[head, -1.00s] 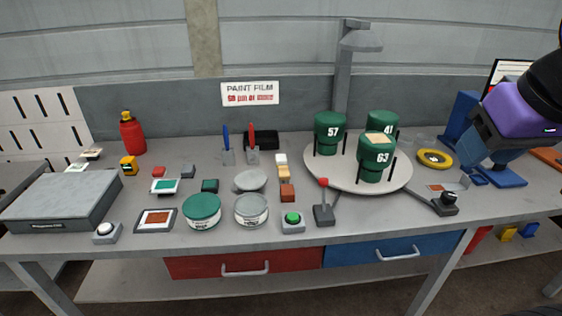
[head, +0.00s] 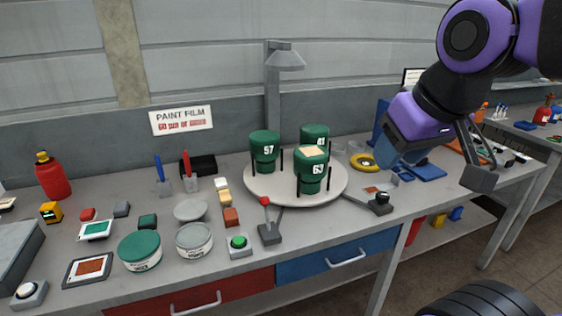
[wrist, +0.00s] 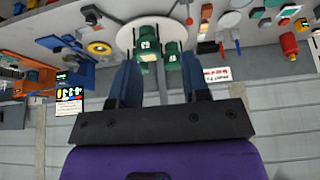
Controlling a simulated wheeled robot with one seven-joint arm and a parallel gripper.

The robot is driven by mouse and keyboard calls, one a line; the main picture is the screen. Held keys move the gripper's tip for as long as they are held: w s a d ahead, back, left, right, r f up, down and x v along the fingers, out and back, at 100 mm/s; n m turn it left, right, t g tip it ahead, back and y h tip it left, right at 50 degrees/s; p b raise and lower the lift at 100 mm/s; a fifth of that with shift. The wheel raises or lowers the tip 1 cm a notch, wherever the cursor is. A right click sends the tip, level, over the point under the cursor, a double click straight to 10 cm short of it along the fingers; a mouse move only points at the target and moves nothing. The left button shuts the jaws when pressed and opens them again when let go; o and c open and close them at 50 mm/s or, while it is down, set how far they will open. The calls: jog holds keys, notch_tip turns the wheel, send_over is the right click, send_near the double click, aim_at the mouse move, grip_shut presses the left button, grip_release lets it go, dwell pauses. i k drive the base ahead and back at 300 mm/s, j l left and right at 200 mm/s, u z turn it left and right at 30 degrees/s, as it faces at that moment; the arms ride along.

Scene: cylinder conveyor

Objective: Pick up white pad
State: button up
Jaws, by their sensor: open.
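The white pad (head: 221,184) is a small block lying on the bench in the head view. It is at the far end of a short row with a cream pad (head: 224,198) and a brown pad (head: 231,217), left of the round turntable. My gripper (head: 438,168) is at the right, in the air above the bench's right part, well away from the white pad. Its fingers are apart with nothing between them; they also show in the wrist view (wrist: 160,68).
A white turntable (head: 262,188) carries green numbered cylinders and dark posts.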

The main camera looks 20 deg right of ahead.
aim_at(220, 184)
jog(key=i+j, duration=0.35)
jog(key=i, duration=0.2)
jog(key=i+j, duration=0.3)
jog(key=i, duration=0.2)
